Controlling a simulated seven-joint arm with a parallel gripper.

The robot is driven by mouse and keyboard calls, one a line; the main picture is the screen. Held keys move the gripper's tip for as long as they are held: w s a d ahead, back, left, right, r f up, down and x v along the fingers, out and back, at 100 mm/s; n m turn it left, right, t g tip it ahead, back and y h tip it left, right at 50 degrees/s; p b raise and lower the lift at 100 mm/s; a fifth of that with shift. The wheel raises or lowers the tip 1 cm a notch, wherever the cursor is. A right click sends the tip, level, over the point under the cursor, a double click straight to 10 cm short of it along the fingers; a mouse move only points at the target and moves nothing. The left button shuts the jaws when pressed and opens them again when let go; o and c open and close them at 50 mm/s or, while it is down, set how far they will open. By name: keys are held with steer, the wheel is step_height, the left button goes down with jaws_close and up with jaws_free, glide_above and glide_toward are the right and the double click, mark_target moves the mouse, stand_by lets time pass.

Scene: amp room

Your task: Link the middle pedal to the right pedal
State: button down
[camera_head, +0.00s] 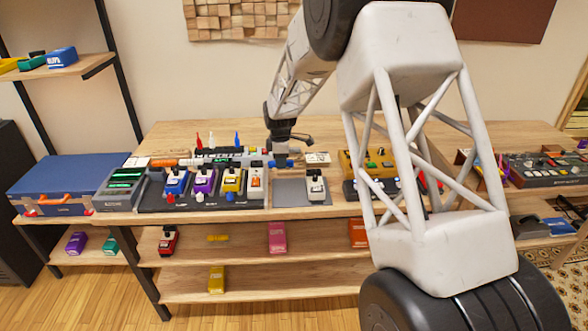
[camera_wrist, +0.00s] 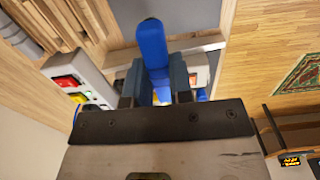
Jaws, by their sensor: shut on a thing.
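A row of pedals stands on a dark board (camera_head: 205,206): a blue pedal (camera_head: 175,184), a purple pedal (camera_head: 204,182), a yellow pedal (camera_head: 232,181) and a white pedal (camera_head: 255,180). Another pale pedal (camera_head: 316,186) stands apart on a grey mat (camera_head: 290,200). I cannot tell which ones count as middle and right. My gripper (camera_head: 281,158) is just behind the white pedal's right side. It is shut on a blue piece (camera_wrist: 152,45), seen between the fingers in the wrist view (camera_wrist: 155,82). Its far end and any contact with a pedal are unclear.
Upright red and blue tips (camera_head: 237,140) and a rack of small parts stand behind the pedals. A blue case (camera_head: 62,183) lies at the left. A yellow box (camera_head: 368,161) is to the right, partly behind my arm. The grey mat has bare space.

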steer(key=w+a+r, duration=0.2)
steer(key=a, duration=0.5)
steer(key=w+a+r, duration=0.2)
steer(key=w+a, duration=0.1)
steer(key=a, duration=0.5)
steer(key=w+a+r, duration=0.2)
steer(key=w+a, duration=0.1)
steer(key=a, duration=0.5)
steer(key=shift+a, duration=0.2)
steer(key=shift+f, duration=0.2)
step_height(320, 180, down, 7)
steer(key=shift+r, duration=0.2)
steer(key=shift+f, duration=1.05)
stand_by(3.1)
steer(key=c, duration=0.5)
jaws_free()
